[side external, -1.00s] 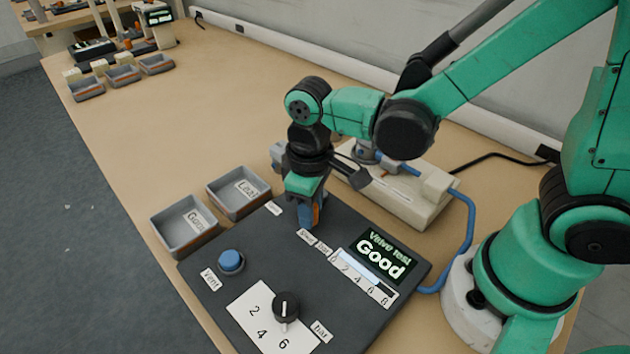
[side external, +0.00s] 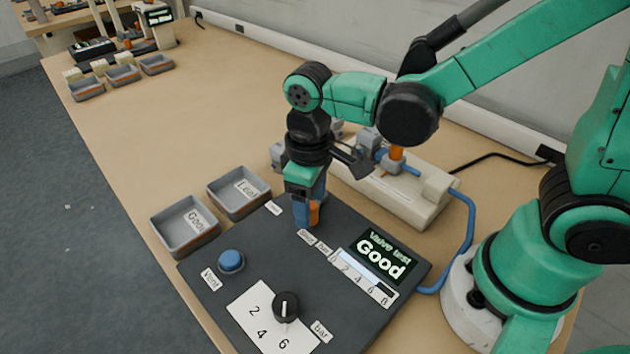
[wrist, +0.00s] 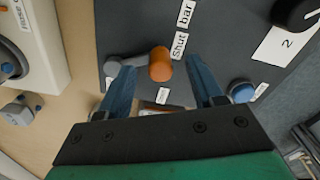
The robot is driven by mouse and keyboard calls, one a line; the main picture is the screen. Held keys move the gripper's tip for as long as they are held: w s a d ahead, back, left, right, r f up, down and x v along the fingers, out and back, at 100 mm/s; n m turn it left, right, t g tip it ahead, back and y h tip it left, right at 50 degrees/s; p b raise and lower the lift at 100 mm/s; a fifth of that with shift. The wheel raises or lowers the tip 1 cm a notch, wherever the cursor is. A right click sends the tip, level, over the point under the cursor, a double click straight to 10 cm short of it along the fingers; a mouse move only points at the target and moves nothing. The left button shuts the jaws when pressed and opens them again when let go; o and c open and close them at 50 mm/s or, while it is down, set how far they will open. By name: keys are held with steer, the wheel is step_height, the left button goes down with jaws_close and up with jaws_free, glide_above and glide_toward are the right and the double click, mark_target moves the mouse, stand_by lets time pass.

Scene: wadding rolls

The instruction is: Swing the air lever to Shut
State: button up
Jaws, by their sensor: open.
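The air lever shows in the wrist view as a grey arm (wrist: 124,63) with an orange knob (wrist: 160,63) at its end. The knob is close to the Shut label (wrist: 180,45), and another label (wrist: 163,95), too small to read, lies on its other side. My gripper (wrist: 162,62) is open, with one blue finger on each side of the knob and a visible gap at each. In the side external view my gripper (side external: 307,215) points down at the panel, with the orange knob (side external: 315,212) partly hidden by the fingers. The lever's pivot is hidden there.
The dark panel (side external: 235,290) carries a blue Vent button (side external: 231,262), a black dial (side external: 286,306) and a display (side external: 381,256) reading "Valve test Good". Grey Good (side external: 166,242) and Leak (side external: 222,208) trays stand left. A pale test fixture (side external: 410,205) stands behind.

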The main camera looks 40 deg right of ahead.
mark_target(312, 205)
steer(key=shift+r, duration=2)
steer(key=d+r+m+t, duration=0.3)
steer(key=d+m+t, duration=0.1)
steer(key=d+t, duration=0.3)
steer(key=shift+d+r+m, duration=0.3)
steer(key=shift+d, duration=0.85)
